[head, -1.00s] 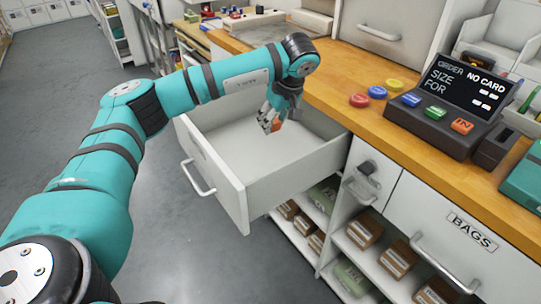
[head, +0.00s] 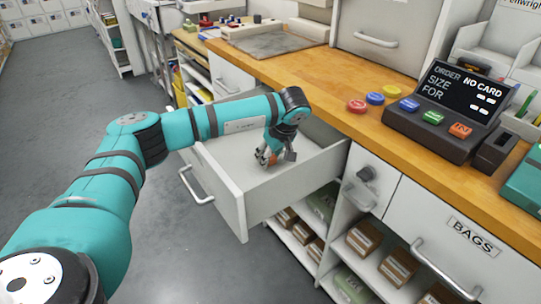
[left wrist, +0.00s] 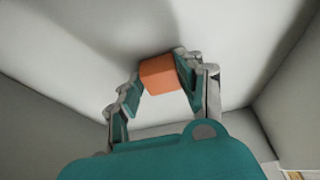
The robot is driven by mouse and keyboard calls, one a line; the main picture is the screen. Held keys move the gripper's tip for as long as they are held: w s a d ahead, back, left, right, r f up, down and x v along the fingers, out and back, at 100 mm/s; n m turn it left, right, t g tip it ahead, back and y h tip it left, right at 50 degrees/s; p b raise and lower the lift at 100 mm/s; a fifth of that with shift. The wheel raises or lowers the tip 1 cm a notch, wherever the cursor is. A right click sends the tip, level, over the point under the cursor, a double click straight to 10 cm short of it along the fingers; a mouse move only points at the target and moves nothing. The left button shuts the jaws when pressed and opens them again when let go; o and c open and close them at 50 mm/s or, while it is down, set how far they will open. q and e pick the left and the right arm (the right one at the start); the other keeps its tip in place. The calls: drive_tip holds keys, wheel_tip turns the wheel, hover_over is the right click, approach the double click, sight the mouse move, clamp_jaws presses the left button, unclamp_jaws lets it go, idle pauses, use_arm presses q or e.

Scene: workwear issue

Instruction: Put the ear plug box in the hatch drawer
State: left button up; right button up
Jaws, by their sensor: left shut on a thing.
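The hatch drawer (head: 212,190) is pulled open below the wooden counter. Its pale floor also shows in the left wrist view (left wrist: 90,45). My left gripper (head: 268,158) points down inside the drawer, low over its floor. It is shut on the small orange ear plug box (left wrist: 160,75), which sits between the fingertips (left wrist: 158,78) in the left wrist view. In the head view only a bit of orange shows between the fingers. I cannot tell whether the box touches the drawer floor. My right gripper is not in view.
The drawer walls stand around my left gripper. The wooden counter (head: 310,90) holds a till-like order terminal (head: 450,105) and red, blue and yellow buttons. A BAGS drawer (head: 440,230) and shelves with brown boxes (head: 365,238) lie to the right. I see no other objects in the drawer.

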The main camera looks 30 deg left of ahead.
use_arm(q)
drive_tip(key=o, duration=0.8)
drive_tip(key=shift+f, duration=0.1)
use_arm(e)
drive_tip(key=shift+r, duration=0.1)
use_arm(q)
drive_tip(key=shift+r, duration=0.3)
drive_tip(key=p+v, duration=0.1)
drive_tip(key=v, duration=1)
drive_tip(key=shift+d+r, duration=0.25)
drive_tip(key=shift+r, duration=0.05)
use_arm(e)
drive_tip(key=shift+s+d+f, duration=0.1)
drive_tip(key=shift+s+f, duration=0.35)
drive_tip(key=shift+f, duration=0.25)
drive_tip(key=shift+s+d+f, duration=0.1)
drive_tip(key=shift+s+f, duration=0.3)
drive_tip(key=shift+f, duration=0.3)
